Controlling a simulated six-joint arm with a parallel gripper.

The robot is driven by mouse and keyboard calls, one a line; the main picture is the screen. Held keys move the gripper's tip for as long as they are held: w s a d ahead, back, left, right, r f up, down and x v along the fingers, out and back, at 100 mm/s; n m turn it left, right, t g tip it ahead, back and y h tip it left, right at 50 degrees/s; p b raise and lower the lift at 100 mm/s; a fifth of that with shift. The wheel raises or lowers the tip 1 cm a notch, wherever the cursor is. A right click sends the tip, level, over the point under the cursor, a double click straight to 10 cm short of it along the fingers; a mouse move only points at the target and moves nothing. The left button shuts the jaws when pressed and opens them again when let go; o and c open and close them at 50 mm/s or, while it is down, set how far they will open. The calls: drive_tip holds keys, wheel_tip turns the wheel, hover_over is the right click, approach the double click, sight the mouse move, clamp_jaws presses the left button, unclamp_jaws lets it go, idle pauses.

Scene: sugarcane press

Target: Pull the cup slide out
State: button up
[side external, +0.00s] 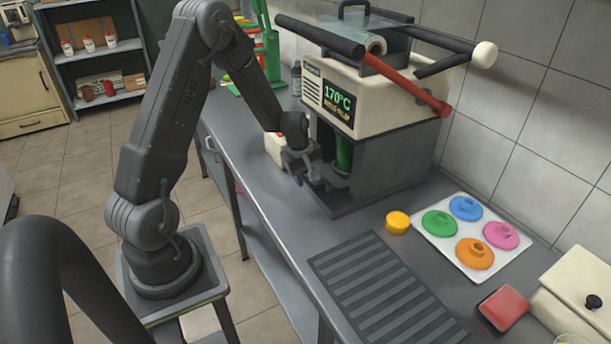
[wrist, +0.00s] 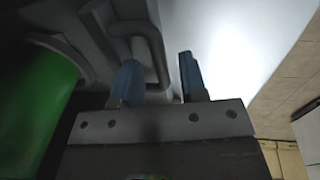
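The cup slide shows in the wrist view as a grey part with a U-shaped handle (wrist: 157,55). A green cup (wrist: 35,105) stands beside it at the left; in the side view the cup (side external: 344,153) is inside the press opening. My gripper (side external: 318,184) is at the front of that opening. In the wrist view my gripper (wrist: 160,80) has two blue fingertips apart. The left fingertip overlaps the inside of the handle loop and the right one is outside it. The handle's outer bar lies between them with a gap on the right. Contact cannot be told.
The press (side external: 372,105) has a 170°C display and a red-handled lever (side external: 405,82) above. The counter's front strip is clear.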

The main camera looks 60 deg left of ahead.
drive_tip(key=shift+c, duration=0.2)
clamp_jaws()
idle(0.4)
